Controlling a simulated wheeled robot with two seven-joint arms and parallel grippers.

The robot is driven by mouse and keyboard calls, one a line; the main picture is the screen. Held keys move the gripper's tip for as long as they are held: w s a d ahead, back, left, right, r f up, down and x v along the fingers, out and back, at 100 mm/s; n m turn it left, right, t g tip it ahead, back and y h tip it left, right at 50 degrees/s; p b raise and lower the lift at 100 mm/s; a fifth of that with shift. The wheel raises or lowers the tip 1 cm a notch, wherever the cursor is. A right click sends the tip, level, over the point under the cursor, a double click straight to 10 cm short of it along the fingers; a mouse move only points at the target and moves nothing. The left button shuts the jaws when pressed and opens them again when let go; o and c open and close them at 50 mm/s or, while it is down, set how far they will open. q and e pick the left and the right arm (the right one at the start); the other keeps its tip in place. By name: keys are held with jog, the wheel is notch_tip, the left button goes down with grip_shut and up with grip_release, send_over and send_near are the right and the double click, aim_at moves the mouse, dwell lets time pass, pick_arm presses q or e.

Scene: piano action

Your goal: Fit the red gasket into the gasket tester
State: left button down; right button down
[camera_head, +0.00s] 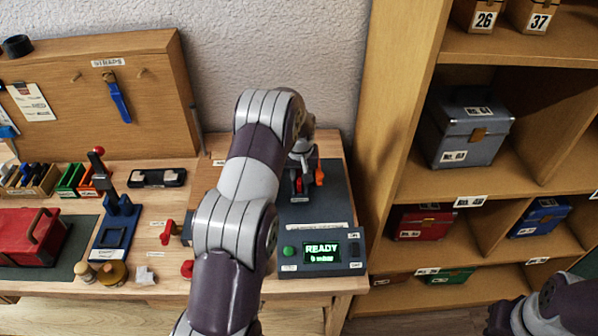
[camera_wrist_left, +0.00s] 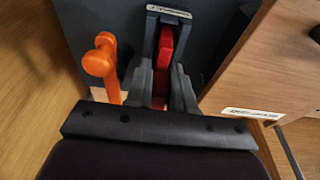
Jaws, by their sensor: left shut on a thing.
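The gasket tester (camera_head: 322,215) is a dark box on the bench, with a green "READY 0 mbar" display, a green button and an orange lever (camera_head: 319,175). The lever also shows in the left wrist view (camera_wrist_left: 98,62). My left gripper (camera_wrist_left: 161,90) is over the tester, shut on the red gasket (camera_wrist_left: 165,48). The gasket runs from between the fingers up to a grey labelled frame (camera_wrist_left: 168,12) on the tester. I cannot tell whether it is seated there. In the head view my left arm hides part of the tester. My right gripper is not clearly seen.
A wooden shelf (camera_head: 400,130) with boxes stands close on the right. On the left of the bench are a blue lever press (camera_head: 117,225), a red case (camera_head: 25,237) and small bins. A wooden block (camera_wrist_left: 255,60) stands close beside my left gripper.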

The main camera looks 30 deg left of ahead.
pick_arm(q)
jog(key=shift+f, duration=0.15)
jog(key=c, duration=0.7)
grip_release()
jog(key=shift+o, duration=0.2)
jog(key=shift+w+a+p+v, duration=0.2)
jog(key=shift+p+v, duration=0.65)
jog(key=shift+v, duration=0.4)
jog(key=shift+w+a+p+v, duration=0.1)
jog(key=shift+w+p+v, duration=0.15)
jog(key=shift+p+v, duration=0.8)
jog(key=shift+w+a+p+v, duration=0.15)
jog(key=shift+p+v, duration=0.5)
jog(key=shift+v, duration=0.75)
jog(key=shift+w, duration=0.1)
